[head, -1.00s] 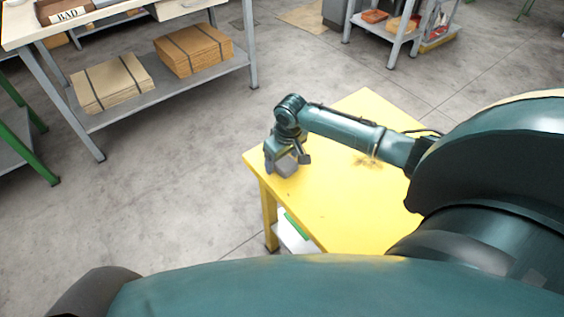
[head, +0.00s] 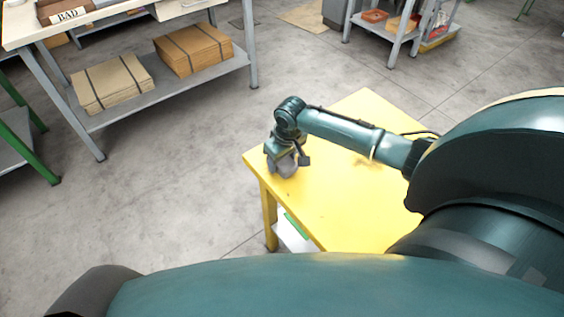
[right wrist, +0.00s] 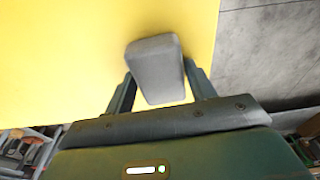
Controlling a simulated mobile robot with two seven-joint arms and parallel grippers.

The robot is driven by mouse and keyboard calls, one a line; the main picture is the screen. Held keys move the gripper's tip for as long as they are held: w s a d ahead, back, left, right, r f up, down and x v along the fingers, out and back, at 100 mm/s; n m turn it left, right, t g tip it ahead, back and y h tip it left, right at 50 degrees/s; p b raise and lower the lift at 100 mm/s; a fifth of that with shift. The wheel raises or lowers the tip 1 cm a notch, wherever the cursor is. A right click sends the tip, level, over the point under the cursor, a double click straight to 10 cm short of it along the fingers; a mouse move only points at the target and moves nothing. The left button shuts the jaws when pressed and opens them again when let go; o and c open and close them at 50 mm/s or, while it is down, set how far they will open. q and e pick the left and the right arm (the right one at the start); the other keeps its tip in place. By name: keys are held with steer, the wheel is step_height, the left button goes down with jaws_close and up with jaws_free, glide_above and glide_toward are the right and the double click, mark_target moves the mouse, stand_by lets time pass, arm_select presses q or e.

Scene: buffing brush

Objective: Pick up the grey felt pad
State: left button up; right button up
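The grey felt pad (right wrist: 155,62) is a small block with rounded edges. In the right wrist view it lies between the two fingers of my right gripper (right wrist: 160,78), and both fingertips meet its sides. In the head view the pad (head: 288,168) shows at the tip of my right gripper (head: 287,160), close to the left corner of the yellow table (head: 330,205). The gripper looks shut on it. I cannot tell whether the pad touches the tabletop. My left gripper is not in view.
The yellow tabletop around the pad is clear. A workbench (head: 160,95) with strapped cardboard stacks (head: 195,50) on its lower shelf stands at the upper left. A grey shelf unit (head: 395,35) stands at the back. Bare concrete floor lies between.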

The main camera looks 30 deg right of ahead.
steer(key=c, duration=0.6)
steer(key=shift+o, duration=0.2)
steer(key=shift+r+b, duration=0.25)
steer(key=shift+b, duration=0.2)
step_height(320, 180, up, 10)
steer(key=p, duration=0.1)
